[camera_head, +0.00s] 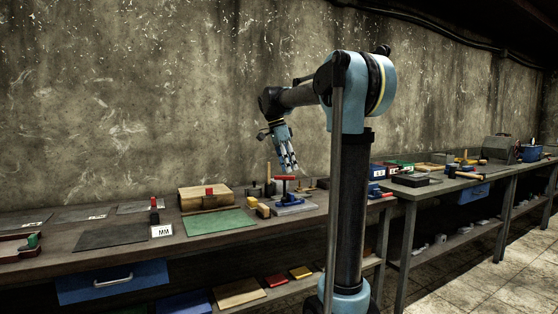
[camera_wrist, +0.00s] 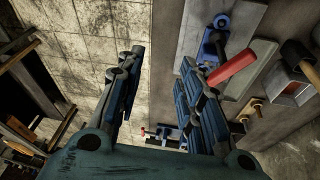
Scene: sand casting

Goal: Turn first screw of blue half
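My gripper (camera_head: 290,167) hangs above the bench, pointing down, over a tool with a red bar handle (camera_head: 287,178) and a blue body (camera_head: 291,198) on a light grey plate (camera_head: 300,208). The red handle (camera_wrist: 231,69) and a blue part (camera_wrist: 212,42) on a grey plate (camera_wrist: 195,22) lie to the right, partly behind the right finger. I cannot make out a single screw, nor tell for sure which piece is the blue half.
Left of the tool are yellow blocks (camera_head: 258,208), a green sheet (camera_head: 219,221) and a wooden box (camera_head: 205,196). A hammer (camera_wrist: 298,57) and brass-coloured pieces (camera_wrist: 250,108) show in the wrist view. A second bench (camera_head: 404,193) with cluttered items stands right.

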